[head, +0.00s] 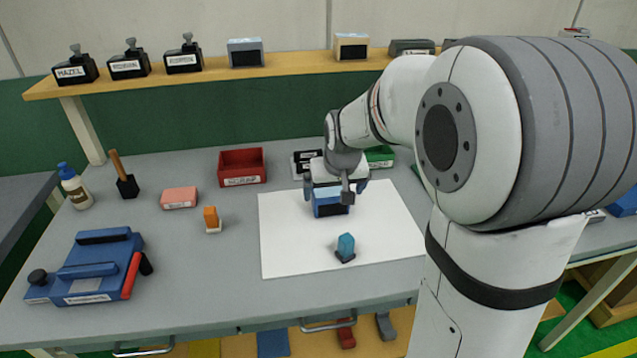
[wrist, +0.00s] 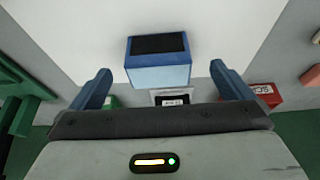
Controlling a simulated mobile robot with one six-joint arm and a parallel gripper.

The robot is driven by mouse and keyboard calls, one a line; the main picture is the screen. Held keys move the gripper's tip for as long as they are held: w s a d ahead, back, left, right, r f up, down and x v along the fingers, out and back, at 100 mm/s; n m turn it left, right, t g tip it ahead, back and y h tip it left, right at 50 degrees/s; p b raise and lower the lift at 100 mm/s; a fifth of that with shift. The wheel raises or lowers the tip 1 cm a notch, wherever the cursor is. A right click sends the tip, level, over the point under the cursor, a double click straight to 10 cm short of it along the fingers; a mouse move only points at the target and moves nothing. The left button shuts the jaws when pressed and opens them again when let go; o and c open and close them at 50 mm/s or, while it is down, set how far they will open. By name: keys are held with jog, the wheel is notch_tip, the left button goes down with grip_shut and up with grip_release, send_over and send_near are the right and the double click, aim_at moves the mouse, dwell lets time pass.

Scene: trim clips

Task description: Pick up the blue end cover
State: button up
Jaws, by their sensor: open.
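The blue end cover, a blue box with a dark panel (head: 328,210), sits on the white sheet (head: 287,251) under my gripper (head: 336,190). In the wrist view the blue end cover (wrist: 159,77) lies between the two blue fingers of my gripper (wrist: 160,70), with a clear gap on each side. My gripper is open and holds nothing. In the head view the gripper hides part of the cover's top. Whether the fingertips reach down beside the cover is hard to tell.
A small teal piece on a dark base (head: 346,245) stands in front of the cover. A red bin (head: 242,167), a black labelled bin (head: 307,158) and a green bin (head: 380,156) are behind. A blue fixture (head: 94,265) is at left. The sheet's left part is clear.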

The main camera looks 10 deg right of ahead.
aim_at(331, 193)
jog(key=shift+w+f, duration=0.3)
jog(key=shift+w, duration=0.1)
jog(key=x, duration=0.2)
jog(key=w+x, duration=0.1)
jog(key=x, duration=0.4)
jog(key=shift+w+d, duration=0.15)
jog(key=shift+w, duration=0.15)
jog(key=shift+r, duration=0.1)
jog(key=c, duration=1)
jog(key=shift+o, duration=0.2)
